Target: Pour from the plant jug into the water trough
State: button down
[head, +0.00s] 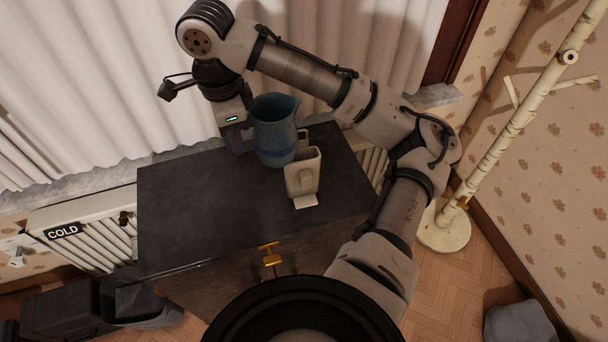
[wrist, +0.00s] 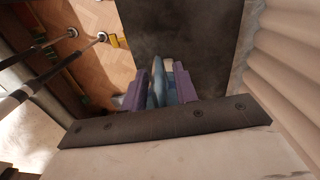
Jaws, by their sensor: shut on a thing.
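The blue plant jug (head: 274,130) is near the back of the dark cabinet top, looking roughly upright. I cannot tell whether its base touches the top. My gripper (head: 243,138) is at the jug's left side, shut on it. In the wrist view the purple fingers (wrist: 133,92) have a blue part of the jug (wrist: 158,88) between them. A small cream open-topped container (head: 303,177), which looks like the water trough, stands just right of and in front of the jug. A pale card or lip shows at its foot. The insides of both are not clearly visible.
The dark cabinet top (head: 215,205) is bare at left and front. White curtains (head: 90,75) hang close behind my gripper. A radiator (head: 95,222) with a COLD sign is at left. A birch-like stand (head: 490,150) is at right. Dark bins (head: 145,300) sit on the floor.

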jog(key=shift+r, duration=0.1)
jog(key=shift+r, duration=1.45)
